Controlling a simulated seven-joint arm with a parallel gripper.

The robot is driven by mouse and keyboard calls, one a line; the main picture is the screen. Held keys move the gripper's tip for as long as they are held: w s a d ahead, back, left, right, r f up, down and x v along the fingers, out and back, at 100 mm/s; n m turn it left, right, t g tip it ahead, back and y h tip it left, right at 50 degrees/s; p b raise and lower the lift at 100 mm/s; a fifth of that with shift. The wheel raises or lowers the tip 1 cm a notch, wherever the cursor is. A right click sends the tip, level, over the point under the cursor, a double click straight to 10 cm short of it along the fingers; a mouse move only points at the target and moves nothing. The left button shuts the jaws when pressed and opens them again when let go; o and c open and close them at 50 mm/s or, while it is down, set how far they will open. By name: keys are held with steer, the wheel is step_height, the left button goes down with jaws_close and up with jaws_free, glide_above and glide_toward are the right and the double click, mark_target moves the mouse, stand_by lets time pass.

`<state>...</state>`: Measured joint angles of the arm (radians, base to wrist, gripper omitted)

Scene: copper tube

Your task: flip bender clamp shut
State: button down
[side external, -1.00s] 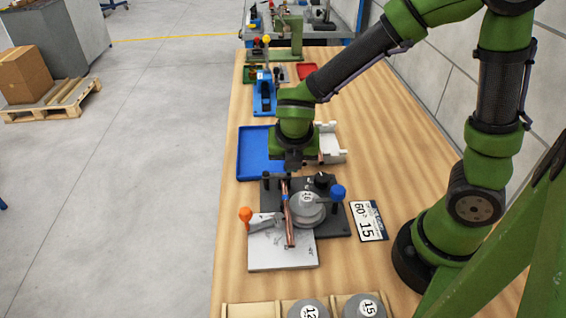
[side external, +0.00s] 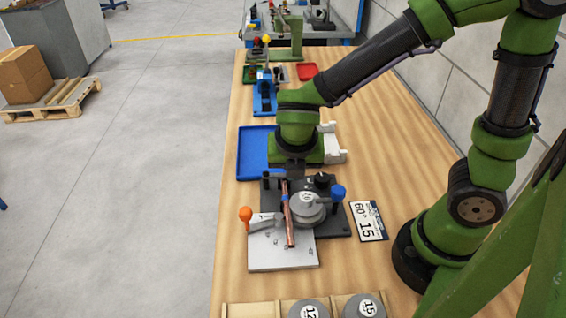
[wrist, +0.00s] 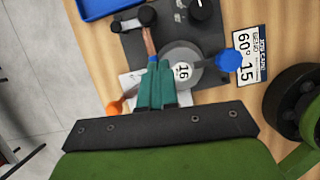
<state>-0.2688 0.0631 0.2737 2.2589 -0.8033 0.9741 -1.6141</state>
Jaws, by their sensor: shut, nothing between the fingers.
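The bender (side external: 325,222) is a dark plate on the bench with a round grey die (side external: 308,209) marked 16. A copper tube (side external: 290,222) with a blue mark lies along the die's left side. A lever with a blue knob (side external: 338,192) is at the right, and an orange-knobbed handle (side external: 246,214) is at the left. Black clamp parts (wrist: 147,17) stand at the tube's far end; whether the clamp is open I cannot tell. My gripper (wrist: 157,72) is shut and empty, with green fingers over the tube and beside the die in the wrist view.
A white card reading 60 and 15 (side external: 368,221) lies right of the bender. A blue tray (side external: 254,158) and a white holder (side external: 332,146) stand behind it. A rack with discs (side external: 308,309) is at the front.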

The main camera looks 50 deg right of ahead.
steer(key=v, duration=0.7)
steer(key=shift+r, duration=0.25)
steer(key=shift+s, duration=0.1)
